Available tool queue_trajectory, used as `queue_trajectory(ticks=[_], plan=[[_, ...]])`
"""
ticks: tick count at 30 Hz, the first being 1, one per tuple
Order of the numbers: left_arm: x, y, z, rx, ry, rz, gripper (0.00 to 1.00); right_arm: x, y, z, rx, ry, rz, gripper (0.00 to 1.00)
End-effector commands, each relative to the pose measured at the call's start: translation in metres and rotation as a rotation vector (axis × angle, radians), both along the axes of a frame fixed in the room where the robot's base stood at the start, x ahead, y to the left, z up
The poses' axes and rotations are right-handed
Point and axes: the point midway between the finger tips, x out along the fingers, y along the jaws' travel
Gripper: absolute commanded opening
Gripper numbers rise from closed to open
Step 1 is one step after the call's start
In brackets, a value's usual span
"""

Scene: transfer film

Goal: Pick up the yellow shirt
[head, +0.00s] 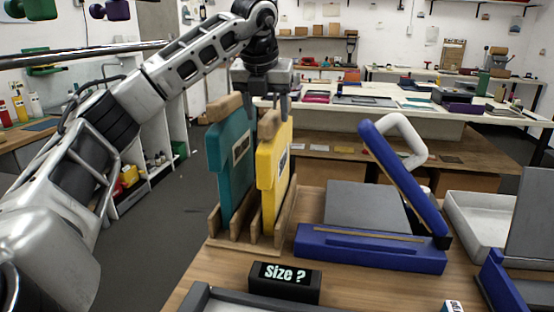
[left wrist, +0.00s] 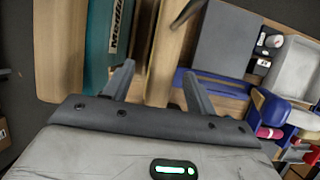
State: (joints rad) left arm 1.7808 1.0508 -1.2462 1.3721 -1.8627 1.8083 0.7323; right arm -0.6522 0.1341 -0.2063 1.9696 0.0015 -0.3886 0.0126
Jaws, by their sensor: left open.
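The yellow shirt (head: 268,185) stands upright as a flat panel in a wooden rack (head: 240,243), with a wooden piece at its top. A teal shirt (head: 228,165) stands beside it on the left, and it also shows in the left wrist view (left wrist: 100,40) with part of a label. My left gripper (head: 268,108) points down over the top of the yellow shirt, jaws open. In the left wrist view its fingertips (left wrist: 159,72) lie on either side of a wooden top piece; the yellow shirt is mostly hidden there. Contact cannot be told. My right gripper is out of view.
A blue press (head: 370,248) with a raised lid (head: 400,175) stands right of the rack. A black "Size ?" sign (head: 285,282) stands in front. A white tray (head: 475,225) is at the far right. A long white table (head: 400,118) lies behind.

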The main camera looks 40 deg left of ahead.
Motion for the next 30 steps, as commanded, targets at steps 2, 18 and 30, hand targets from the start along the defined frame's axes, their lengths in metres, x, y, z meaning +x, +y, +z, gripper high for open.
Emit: queue_trajectory(ticks=[2,18,30], plan=[[0.002,0.000,-0.008,0.001,0.003,0.000,0.56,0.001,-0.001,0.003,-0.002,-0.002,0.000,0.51],[0.014,0.005,-0.048,0.000,0.000,0.001,0.56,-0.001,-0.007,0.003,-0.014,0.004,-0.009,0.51],[0.014,0.004,-0.047,0.000,-0.002,0.001,0.00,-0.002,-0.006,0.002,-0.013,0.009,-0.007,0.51]])
